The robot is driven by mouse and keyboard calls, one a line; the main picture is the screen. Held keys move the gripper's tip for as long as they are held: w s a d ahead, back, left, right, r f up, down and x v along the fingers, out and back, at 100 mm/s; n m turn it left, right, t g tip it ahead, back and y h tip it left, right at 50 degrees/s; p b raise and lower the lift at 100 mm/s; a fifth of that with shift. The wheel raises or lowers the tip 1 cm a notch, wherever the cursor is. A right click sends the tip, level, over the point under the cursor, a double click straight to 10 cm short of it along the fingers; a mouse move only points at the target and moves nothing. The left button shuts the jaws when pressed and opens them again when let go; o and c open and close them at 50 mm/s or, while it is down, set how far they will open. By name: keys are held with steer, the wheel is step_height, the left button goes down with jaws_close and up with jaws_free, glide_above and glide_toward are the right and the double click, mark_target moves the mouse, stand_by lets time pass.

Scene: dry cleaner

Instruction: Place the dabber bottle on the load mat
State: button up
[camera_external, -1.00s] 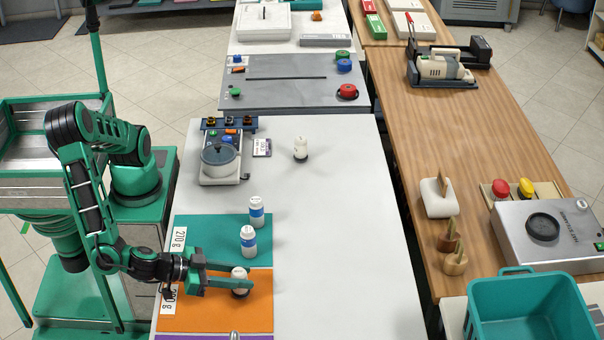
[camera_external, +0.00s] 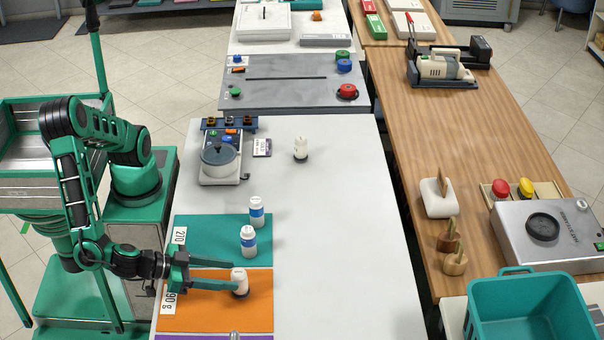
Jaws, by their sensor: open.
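A white bottle with a dark base (camera_external: 239,276) stands upright on the orange mat (camera_external: 205,315), near its right side. A similar white bottle with a dark base (camera_external: 301,147) stands on the bare white table. I cannot tell from the labels which is the dabber bottle or which mat is the load mat. My gripper (camera_external: 231,275) is open, its fingers pointing right, with the tips at the left side of the bottle on the orange mat. The near finger appears to overlap the lower left of that bottle; contact cannot be told.
A purple mat (camera_external: 195,337) shows at the front edge. A scale-like device with a grey pot (camera_external: 220,160) stands farther back. The white table's right side is clear.

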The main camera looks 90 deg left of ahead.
steer(key=v, duration=0.7)
steer(key=shift+s, duration=0.35)
steer(key=shift+d+r, duration=0.1)
